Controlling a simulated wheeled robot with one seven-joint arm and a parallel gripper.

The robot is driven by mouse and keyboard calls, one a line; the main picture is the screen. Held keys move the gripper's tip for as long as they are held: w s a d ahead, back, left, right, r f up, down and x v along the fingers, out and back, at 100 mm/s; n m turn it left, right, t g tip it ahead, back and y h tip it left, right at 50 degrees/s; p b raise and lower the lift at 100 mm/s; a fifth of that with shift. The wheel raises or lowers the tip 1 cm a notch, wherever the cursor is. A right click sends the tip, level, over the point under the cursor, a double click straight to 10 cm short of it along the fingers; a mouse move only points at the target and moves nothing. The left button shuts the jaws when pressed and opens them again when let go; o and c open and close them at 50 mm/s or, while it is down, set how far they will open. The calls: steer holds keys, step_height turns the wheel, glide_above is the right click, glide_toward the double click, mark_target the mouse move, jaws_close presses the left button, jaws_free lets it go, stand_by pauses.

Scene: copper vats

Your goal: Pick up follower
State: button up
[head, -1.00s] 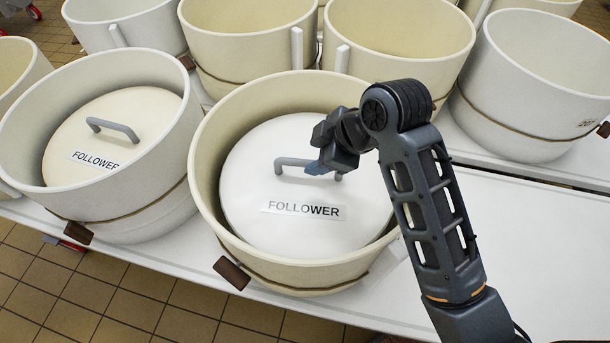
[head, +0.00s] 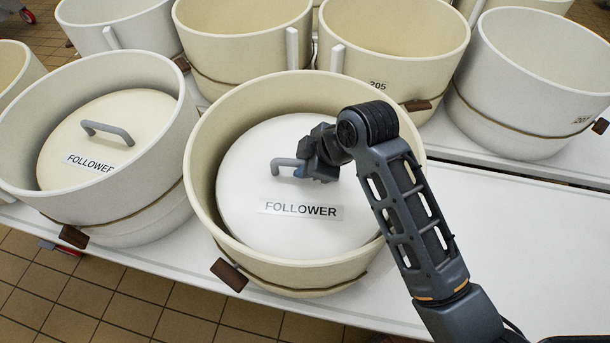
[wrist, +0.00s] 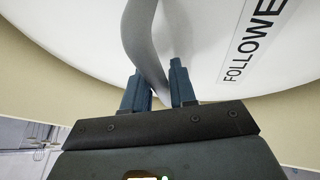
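The follower (head: 247,183) is a round white lid with a grey bar handle (head: 283,164) and a "FOLLOWER" label. It sits inside the front middle cream vat (head: 200,150). My gripper (head: 312,172) is at the right part of this handle, low over the lid. In the wrist view the grey handle (wrist: 145,45) runs between my two blue fingers (wrist: 158,88), close to both. I cannot tell whether they press on it. The right end of the handle is hidden behind my gripper in the head view.
A second vat (head: 20,125) at left holds another follower (head: 60,150) with its own handle. Several open vats stand behind, one marked 205 (head: 345,60). The front vat's rim surrounds my gripper. The white table (head: 530,240) is clear at right.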

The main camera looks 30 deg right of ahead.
jaws_close()
stand_by(0.8)
steer(key=shift+r, duration=0.1)
